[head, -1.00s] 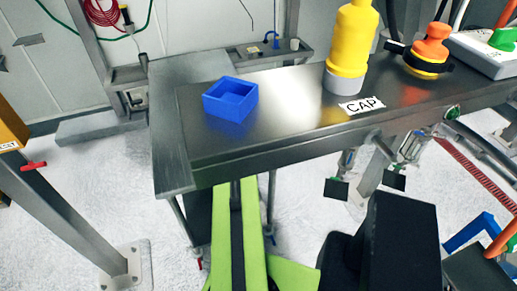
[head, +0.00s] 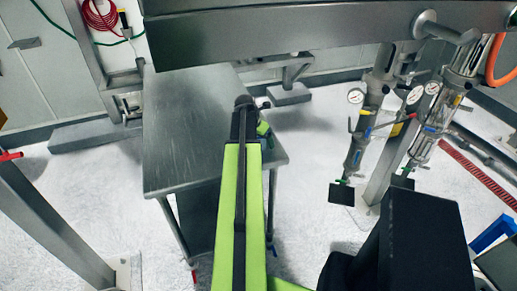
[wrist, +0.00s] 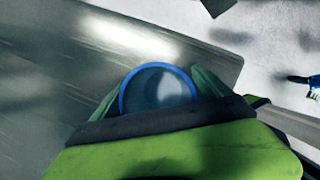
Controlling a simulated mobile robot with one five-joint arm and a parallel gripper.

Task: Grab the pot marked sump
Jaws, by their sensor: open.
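A round pot with a blue rim and grey inside (wrist: 157,92) shows in the wrist view, seen from above. No sump marking is legible on it. My gripper (head: 247,103) reaches over the lower steel table in the head view. In the wrist view its green fingers (wrist: 160,86) are open, one on each side of the pot. The near side of the pot is hidden by my gripper, and I cannot tell whether the fingers touch it. The pot cannot be made out in the head view.
The lower steel table (head: 185,140) has a bare top left of my arm. A thick steel ledge (head: 290,30) crosses above it. Pipes with gauges (head: 372,110) hang at the right. A steel post (head: 50,210) stands at the left.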

